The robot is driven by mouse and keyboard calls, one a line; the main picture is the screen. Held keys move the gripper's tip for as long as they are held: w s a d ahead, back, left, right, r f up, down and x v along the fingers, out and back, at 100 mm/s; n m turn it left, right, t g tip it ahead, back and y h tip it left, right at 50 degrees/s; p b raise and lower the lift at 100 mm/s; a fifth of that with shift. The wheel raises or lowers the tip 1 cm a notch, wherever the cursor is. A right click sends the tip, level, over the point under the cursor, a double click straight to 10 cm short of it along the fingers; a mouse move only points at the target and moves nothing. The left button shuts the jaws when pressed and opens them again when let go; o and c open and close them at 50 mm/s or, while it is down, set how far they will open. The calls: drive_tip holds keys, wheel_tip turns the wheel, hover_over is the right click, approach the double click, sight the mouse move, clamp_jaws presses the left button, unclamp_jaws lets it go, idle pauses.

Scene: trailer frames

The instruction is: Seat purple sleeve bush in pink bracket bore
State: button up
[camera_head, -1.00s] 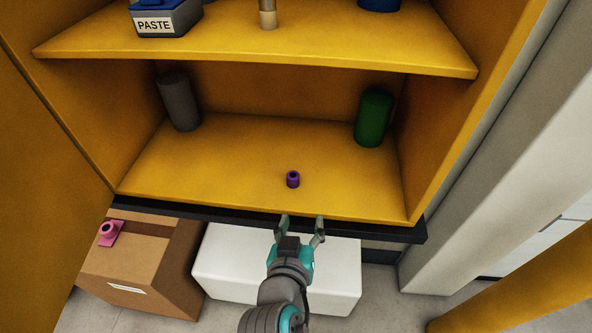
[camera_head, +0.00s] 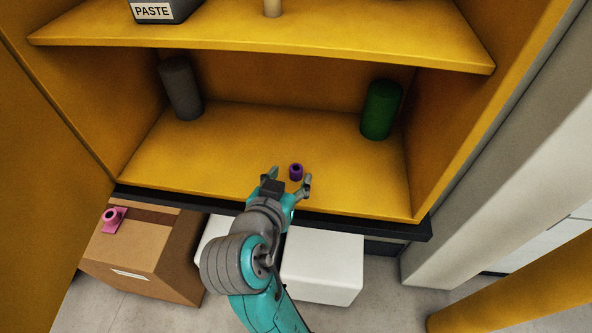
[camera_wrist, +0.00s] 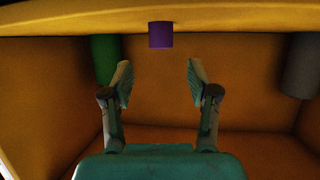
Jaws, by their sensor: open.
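The purple sleeve bush (camera_head: 296,172) stands upright on the lower shelf of the yellow cabinet, near its front. It also shows in the wrist view (camera_wrist: 161,35), beyond the fingertips and centred between them. My gripper (camera_head: 290,176) is open and empty, its fingers reaching over the shelf's front toward the bush. In the wrist view my gripper (camera_wrist: 160,82) shows a clear gap between its fingers. The pink bracket (camera_head: 114,217) sits on top of the cardboard box at the left, its bore facing up.
A grey cylinder (camera_head: 181,88) and a green cylinder (camera_head: 381,110) stand toward the back of the lower shelf (camera_head: 230,140). The upper shelf (camera_head: 330,45) hangs above with a PASTE bin (camera_head: 155,10). A cardboard box (camera_head: 140,250) and a white box (camera_head: 325,262) stand below.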

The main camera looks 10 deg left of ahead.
sight(295, 171)
drive_tip(key=x, duration=0.3)
drive_tip(key=shift+w+f, duration=0.1)
drive_tip(key=shift+f, duration=0.35)
drive_tip(key=shift+w+d+f, duration=0.1)
drive_tip(key=shift+w+f, duration=0.15)
drive_tip(key=shift+w, duration=0.4)
clamp_jaws()
